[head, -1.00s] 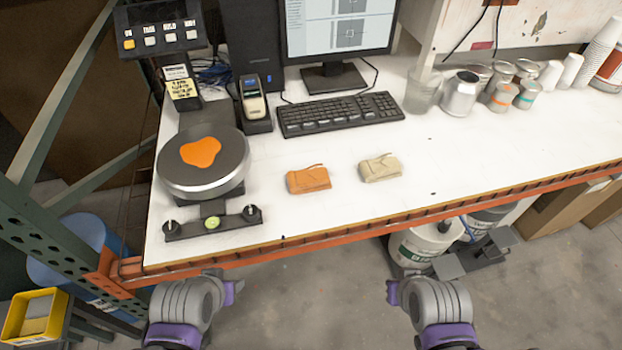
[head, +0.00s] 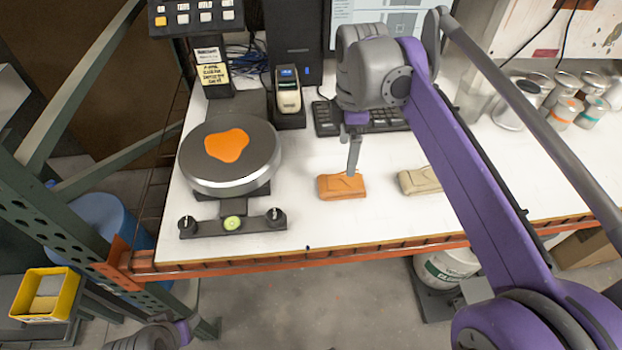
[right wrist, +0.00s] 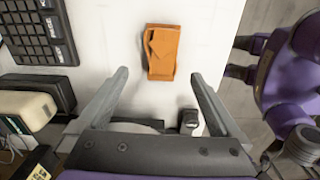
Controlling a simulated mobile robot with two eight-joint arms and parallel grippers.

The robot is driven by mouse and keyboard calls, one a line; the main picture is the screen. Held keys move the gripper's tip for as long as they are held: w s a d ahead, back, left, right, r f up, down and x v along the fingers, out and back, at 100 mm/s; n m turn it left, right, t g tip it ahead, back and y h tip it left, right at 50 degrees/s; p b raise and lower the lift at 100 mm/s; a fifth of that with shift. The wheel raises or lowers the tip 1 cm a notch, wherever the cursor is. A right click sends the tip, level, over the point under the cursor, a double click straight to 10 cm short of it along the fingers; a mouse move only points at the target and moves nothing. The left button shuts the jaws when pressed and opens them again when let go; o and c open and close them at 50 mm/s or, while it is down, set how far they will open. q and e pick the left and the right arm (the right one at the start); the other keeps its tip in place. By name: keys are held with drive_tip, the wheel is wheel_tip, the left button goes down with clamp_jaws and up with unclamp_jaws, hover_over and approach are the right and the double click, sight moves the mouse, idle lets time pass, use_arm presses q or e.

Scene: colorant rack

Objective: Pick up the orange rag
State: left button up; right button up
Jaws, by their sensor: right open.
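The orange rag (head: 342,187) lies folded on the white bench, to the right of the round scale. My right gripper (head: 354,172) is above it, pointing down, with a fingertip close to the rag's back edge in the head view. In the right wrist view the gripper (right wrist: 158,76) is open and empty. There the rag (right wrist: 164,55) lies ahead of the fingertips, roughly centred between them. I cannot tell the exact height above it.
A beige rag (head: 420,181) lies just right of the orange one. The scale (head: 230,176) with an orange patch on top stands to the left. A keyboard (head: 325,118), partly hidden by my arm, and a handheld device (head: 288,92) are behind.

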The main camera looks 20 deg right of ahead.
sight(345, 181)
drive_tip(key=shift+w+a+f+n, duration=0.1)
drive_tip(key=shift+w+f+n, duration=0.1)
drive_tip(key=shift+w+n, duration=0.1)
drive_tip(key=f, duration=0.6)
drive_tip(key=s+f+b, duration=0.1)
drive_tip(key=f, duration=0.3)
drive_tip(key=shift+f, duration=0.1)
drive_tip(key=c, duration=1.2)
